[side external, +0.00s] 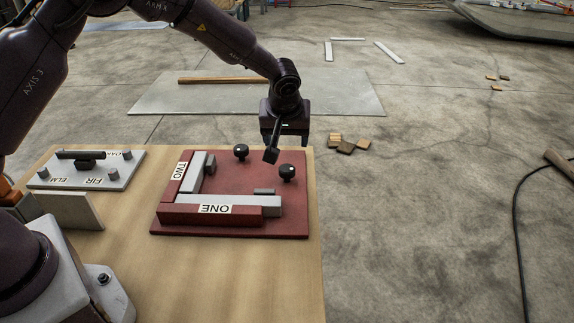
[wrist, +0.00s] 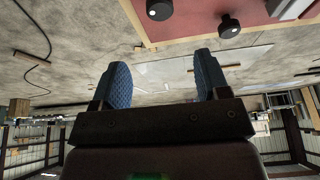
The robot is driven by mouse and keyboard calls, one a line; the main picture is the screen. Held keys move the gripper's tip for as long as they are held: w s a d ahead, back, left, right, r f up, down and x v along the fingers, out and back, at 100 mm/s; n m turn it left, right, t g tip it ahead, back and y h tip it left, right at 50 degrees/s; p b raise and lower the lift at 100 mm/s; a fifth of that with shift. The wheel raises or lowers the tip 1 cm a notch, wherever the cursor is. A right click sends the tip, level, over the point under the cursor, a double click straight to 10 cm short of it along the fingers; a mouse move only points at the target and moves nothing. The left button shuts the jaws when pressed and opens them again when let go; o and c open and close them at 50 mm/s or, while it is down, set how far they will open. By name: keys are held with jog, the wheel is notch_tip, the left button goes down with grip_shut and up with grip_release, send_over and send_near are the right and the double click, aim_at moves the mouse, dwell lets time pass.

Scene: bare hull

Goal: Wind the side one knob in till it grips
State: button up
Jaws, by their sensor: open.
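A dark red board (side external: 230,222) lies on the wooden table, with a raised wall marked ONE (side external: 180,213) along the front and one marked TWO (side external: 178,177) at the left. Pale grey bars lie along both walls. One black knob (side external: 241,152) stands near the back edge and another black knob (side external: 287,173) near the right. Both knobs also show at the top of the wrist view (wrist: 159,9), (wrist: 229,27). My gripper (side external: 288,150) is open and empty above the board's back right part, apart from both knobs. Its blue-padded fingers show in the wrist view (wrist: 160,65).
A grey plate (side external: 50,178) with FIR and ELM labels and several pegs sits at the table's left. A pale upright panel (side external: 75,208) stands in front of it. Small wooden blocks (side external: 346,146) lie on the floor beyond. The table's front right is clear.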

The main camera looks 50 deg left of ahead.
aim_at(287, 167)
jog(key=x, duration=1.2)
jog(key=shift+f, duration=0.3)
jog(key=c, duration=0.9)
